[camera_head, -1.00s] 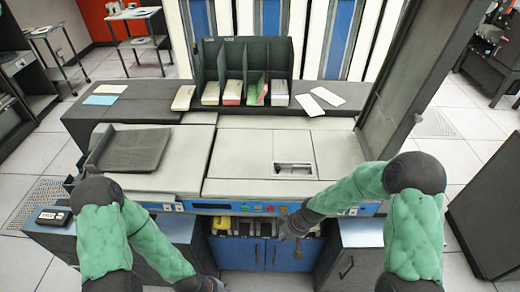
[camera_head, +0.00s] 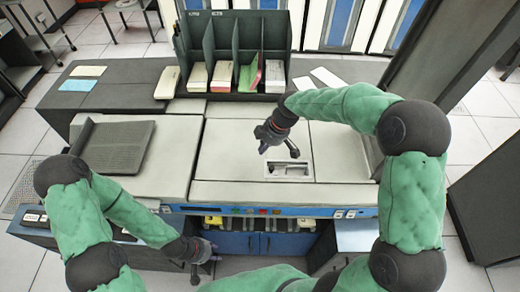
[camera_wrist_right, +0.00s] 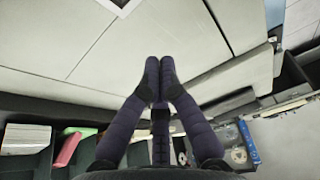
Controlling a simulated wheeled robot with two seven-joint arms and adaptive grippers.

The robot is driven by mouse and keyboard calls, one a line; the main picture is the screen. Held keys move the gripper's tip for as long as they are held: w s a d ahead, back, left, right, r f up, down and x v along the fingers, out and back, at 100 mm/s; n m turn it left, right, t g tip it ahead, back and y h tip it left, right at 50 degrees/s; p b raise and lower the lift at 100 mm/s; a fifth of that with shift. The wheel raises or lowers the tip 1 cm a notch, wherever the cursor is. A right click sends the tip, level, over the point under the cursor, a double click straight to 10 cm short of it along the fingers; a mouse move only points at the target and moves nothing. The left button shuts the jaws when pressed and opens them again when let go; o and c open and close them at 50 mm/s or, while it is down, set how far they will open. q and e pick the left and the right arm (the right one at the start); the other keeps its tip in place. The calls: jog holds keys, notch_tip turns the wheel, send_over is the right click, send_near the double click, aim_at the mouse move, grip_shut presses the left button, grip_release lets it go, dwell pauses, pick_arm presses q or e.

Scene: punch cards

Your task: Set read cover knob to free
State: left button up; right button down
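The card machine has a light grey top cover (camera_head: 235,160) with a framed recess (camera_head: 290,169) holding a small grey part. I cannot make out a knob or its setting labels. An edge of the recess (camera_wrist_right: 122,4) shows at that view's top. My left gripper (camera_head: 205,266) hangs low before the machine, fingers apart and empty.
A dark card rack (camera_head: 233,55) with several card stacks stands behind the cover. A dark ribbed tray (camera_head: 115,147) sits to the left. A blue button strip (camera_head: 270,211) runs along the front edge. A tall dark panel (camera_head: 440,50) rises at right.

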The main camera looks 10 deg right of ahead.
aim_at(271, 168)
jog(key=b+x, duration=0.1)
jog(key=x, duration=0.9)
jog(key=shift+s+a+b, duration=0.1)
jog(key=shift+s+b, duration=0.1)
jog(key=shift+b, duration=0.15)
jog(key=d, duration=0.1)
jog(key=s+d, duration=0.1)
jog(key=d, duration=0.1)
jog(key=shift+s+d, duration=0.1)
jog(key=shift+s, duration=0.05)
jog(key=shift+s+d, duration=0.15)
jog(key=shift+d, duration=0.1)
jog(key=shift+d, duration=0.1)
jog(key=shift+s+d+b, duration=0.15)
jog(key=shift+d+b, duration=0.05)
jog(key=shift+d, duration=0.35)
jog(key=shift+s+d+b, duration=0.2)
jog(key=shift+d, duration=0.4)
jog(key=shift+a, duration=0.1)
